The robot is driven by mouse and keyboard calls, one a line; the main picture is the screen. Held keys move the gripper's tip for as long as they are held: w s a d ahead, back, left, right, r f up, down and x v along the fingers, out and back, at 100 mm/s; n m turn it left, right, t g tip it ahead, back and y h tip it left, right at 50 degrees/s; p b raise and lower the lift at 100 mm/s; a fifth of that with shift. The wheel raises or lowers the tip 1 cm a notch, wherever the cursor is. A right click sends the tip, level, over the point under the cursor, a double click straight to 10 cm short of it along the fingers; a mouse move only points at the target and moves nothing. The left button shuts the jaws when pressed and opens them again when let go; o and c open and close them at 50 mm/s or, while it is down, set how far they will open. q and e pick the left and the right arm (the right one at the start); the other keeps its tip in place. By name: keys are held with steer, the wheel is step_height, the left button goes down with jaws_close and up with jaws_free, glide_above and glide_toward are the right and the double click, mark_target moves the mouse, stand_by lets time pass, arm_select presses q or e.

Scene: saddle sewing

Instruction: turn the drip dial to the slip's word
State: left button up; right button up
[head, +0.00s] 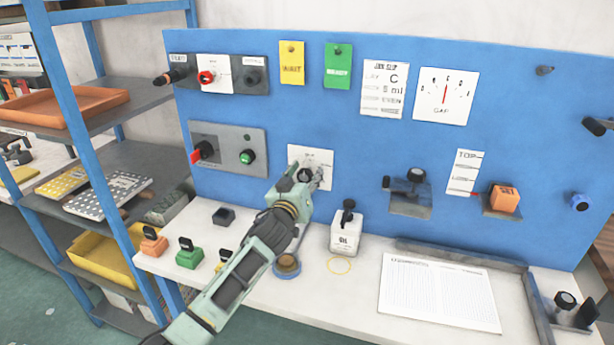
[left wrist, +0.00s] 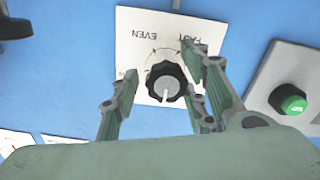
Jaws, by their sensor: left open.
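The drip dial (left wrist: 167,83) is a black scalloped knob with a grey cap on a white card (left wrist: 165,40) on the blue board. The card's words look upside down in the left wrist view; EVEN and FAST are readable. My left gripper (left wrist: 160,70) is open, one finger on each side of the dial; contact is unclear. In the head view my left gripper (head: 308,177) partly covers the card. The job slip (head: 384,89) shows C, 5 ml and apparently EVEN. My right gripper is out of view.
A panel with a green button (head: 246,156) and red lever (head: 197,156) is left of the dial. A white bottle (head: 345,236) stands on the bench below right. Small coloured stamps (head: 189,256) stand at the bench's left. A written sheet (head: 437,290) lies at right.

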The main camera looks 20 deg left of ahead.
arm_select(q)
jaws_close()
stand_by(0.5)
